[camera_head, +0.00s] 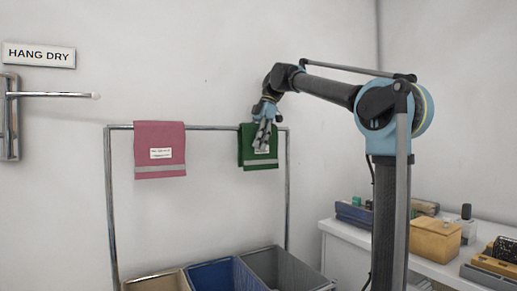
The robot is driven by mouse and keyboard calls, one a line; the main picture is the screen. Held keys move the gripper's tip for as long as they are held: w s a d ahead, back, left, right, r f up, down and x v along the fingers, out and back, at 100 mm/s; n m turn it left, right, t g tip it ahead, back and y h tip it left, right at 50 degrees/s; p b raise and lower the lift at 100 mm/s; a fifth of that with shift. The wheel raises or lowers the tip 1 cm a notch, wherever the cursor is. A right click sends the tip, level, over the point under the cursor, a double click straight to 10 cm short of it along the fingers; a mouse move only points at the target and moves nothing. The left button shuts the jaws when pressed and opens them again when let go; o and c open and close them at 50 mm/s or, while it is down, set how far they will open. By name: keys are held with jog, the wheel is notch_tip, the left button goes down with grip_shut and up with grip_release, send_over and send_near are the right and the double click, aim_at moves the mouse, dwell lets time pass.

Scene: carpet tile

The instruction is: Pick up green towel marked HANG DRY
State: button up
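The green towel (247,154) hangs over the right end of a metal rail, with a pale stripe near its lower edge. A white label on it is mostly covered by my gripper (261,148), so I cannot read it. My gripper points down in front of the towel, its fingers overlapping it in the picture. I cannot tell whether the fingers touch the cloth or are open or shut. A white sign (39,55) reading HANG DRY is on the wall at the upper left.
A pink towel (150,143) with a white label hangs on the same rack's rail (212,127). Below stand a blue bin (208,271) and a grey bin (300,279). A wall bar (55,94) juts out under the sign. A white table (345,232) at right holds boxes and small items.

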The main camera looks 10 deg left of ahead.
jog(key=c, duration=1)
jog(key=shift+r, duration=0.1)
jog(key=shift+r, duration=9)
